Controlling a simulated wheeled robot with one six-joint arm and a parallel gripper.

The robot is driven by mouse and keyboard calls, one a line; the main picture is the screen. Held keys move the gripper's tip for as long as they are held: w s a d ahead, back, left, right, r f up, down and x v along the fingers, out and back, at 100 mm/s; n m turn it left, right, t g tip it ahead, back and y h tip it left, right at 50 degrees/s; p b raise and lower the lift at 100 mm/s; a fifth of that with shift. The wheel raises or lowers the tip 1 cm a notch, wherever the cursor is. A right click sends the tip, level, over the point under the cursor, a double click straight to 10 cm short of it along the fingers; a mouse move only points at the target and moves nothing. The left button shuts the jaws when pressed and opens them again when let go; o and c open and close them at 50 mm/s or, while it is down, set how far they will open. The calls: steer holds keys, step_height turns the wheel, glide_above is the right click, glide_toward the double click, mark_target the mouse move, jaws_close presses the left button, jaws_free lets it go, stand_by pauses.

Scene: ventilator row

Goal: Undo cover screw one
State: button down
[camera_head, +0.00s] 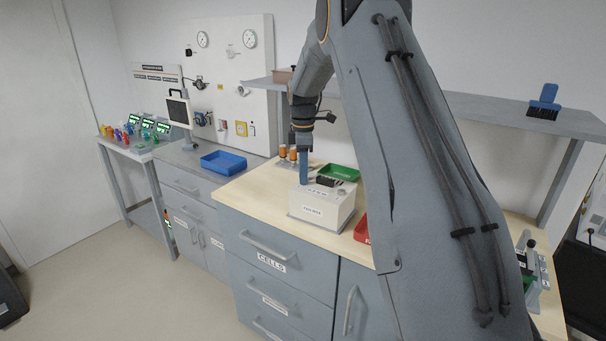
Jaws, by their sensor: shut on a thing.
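A white box-shaped unit (321,208) with a dark-lettered label on its front stands on the wooden worktop (243,192). My gripper (303,155) points down above the left part of the unit's top. It is shut on an upright blue tool (304,172), whose lower end meets or nearly meets the top of the unit. I cannot tell whether it touches. Cover screw one cannot be made out at this size, and the tool's tip hides the spot below it.
A green tray (339,172) and small orange-topped bottles (282,152) stand behind the unit. A red bin (362,230) is at its right, partly hidden by my arm. A blue tray (219,161) is on the left counter. A shelf (490,106) with a blue brush (544,101) runs above.

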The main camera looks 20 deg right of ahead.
steer(key=c, duration=1.7)
jaws_free()
steer(key=shift+o, duration=0.2)
step_height(320, 180, up, 8)
steer(key=b, duration=0.2)
